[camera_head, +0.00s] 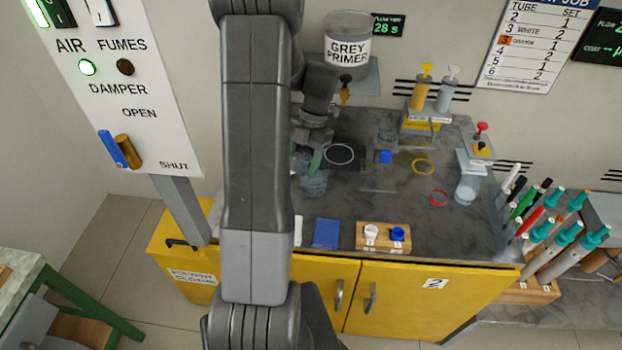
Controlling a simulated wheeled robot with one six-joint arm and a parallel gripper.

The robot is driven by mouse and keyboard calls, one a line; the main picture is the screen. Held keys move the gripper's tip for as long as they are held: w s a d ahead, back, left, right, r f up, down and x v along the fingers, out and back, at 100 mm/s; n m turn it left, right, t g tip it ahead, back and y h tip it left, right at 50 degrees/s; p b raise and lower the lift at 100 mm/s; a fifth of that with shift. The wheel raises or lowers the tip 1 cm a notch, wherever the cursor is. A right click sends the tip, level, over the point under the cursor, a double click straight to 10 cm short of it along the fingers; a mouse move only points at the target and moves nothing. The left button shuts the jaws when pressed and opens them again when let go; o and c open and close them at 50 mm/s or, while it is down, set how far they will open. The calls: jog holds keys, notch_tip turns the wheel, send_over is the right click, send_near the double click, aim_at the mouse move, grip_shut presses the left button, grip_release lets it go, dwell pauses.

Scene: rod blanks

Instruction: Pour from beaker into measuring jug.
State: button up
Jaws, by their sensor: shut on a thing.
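My gripper (308,158) is at the left part of the dark bench top, partly hidden by my arm. It is shut on a clear, greyish vessel just below it, which I take to be the beaker (314,184). The beaker's left side is hidden behind my arm, and I cannot tell its contents or whether it touches the bench. Another clear vessel, possibly the measuring jug (467,190), stands at the right of the bench below a red-knobbed dispenser (478,150). It is well apart from my gripper.
A grey primer can (347,45) sits on a wall shelf. Yellow and grey pump bottles (420,92) stand at the back. Yellow (423,167) and red (439,198) rings mark the bench. A wooden block with small cups (382,238) is in front. Teal-tipped tools (560,240) crowd the right.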

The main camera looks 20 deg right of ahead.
jog(key=shift+d+r+p, duration=0.1)
jog(key=shift+r+p, duration=0.05)
jog(key=shift+p, duration=0.2)
dwell(1.9)
jog(key=shift+f+b, duration=0.4)
jog(key=shift+b, duration=0.8)
jog(key=shift+s+a+t+h+b, duration=0.2)
jog(key=shift+a+t+h+b, duration=0.2)
jog(key=shift+h+b, duration=0.4)
jog(key=shift+d, duration=0.1)
jog(key=shift+r, duration=0.1)
